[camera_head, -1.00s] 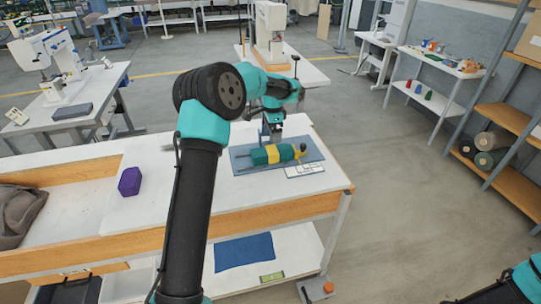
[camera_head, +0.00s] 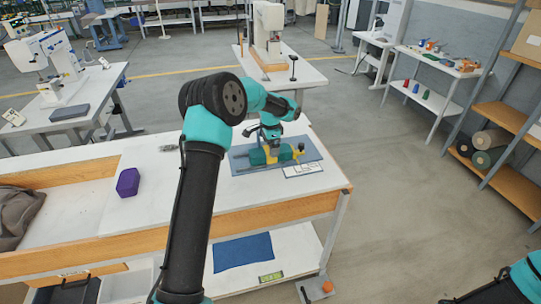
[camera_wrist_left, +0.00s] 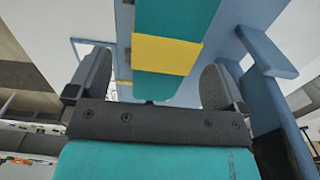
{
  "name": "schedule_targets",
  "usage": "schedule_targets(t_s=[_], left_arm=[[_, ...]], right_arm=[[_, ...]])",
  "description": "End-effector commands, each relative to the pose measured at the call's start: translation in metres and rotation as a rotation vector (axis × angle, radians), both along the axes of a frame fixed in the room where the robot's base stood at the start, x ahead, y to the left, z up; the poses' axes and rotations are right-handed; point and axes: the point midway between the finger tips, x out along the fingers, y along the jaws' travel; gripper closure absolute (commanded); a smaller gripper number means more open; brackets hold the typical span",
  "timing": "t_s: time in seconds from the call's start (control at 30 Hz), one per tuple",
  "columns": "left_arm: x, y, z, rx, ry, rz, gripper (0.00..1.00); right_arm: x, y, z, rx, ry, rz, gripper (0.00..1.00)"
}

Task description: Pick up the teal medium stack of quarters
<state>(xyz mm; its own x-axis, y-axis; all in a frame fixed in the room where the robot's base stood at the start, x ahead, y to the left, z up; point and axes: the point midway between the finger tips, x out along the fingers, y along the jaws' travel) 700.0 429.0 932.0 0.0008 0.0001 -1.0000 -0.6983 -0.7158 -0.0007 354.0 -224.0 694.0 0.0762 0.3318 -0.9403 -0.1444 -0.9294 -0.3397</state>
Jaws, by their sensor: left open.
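The teal stack of quarters (camera_head: 258,157), a teal roll with yellow bands, lies on its side on a blue-grey tray (camera_head: 312,153) on the white worktable. My left gripper (camera_head: 271,148) is over its middle and hides part of it. In the left wrist view, the open left gripper (camera_wrist_left: 155,88) has one finger on each side of the teal and yellow stack (camera_wrist_left: 167,54). A gap shows beside each finger. Part of my right arm shows at the bottom right of the head view; its gripper is out of view.
A white card (camera_head: 302,170) lies at the tray's front edge. A purple block (camera_head: 128,182) stands to the left on the table. Grey cloth (camera_head: 20,212) lies at the far left. The tabletop between block and tray is mostly clear, behind my left arm.

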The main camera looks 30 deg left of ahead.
Motion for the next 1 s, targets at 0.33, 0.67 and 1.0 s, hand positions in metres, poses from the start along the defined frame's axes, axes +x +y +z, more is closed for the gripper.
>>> schedule_targets(t_s=[0.33,0.67,1.0], left_arm=[[0.002,0.003,-0.042,0.001,0.003,0.000,0.02],[0.003,0.003,-0.050,0.001,0.001,0.001,0.02],[0.003,0.003,-0.050,0.001,0.000,0.001,0.10]], right_arm=[[0.000,0.000,0.000,0.000,0.000,0.000,1.00],[0.000,0.000,0.000,0.000,0.000,0.000,1.00],[0.000,0.000,0.000,0.000,0.000,0.000,1.00]])
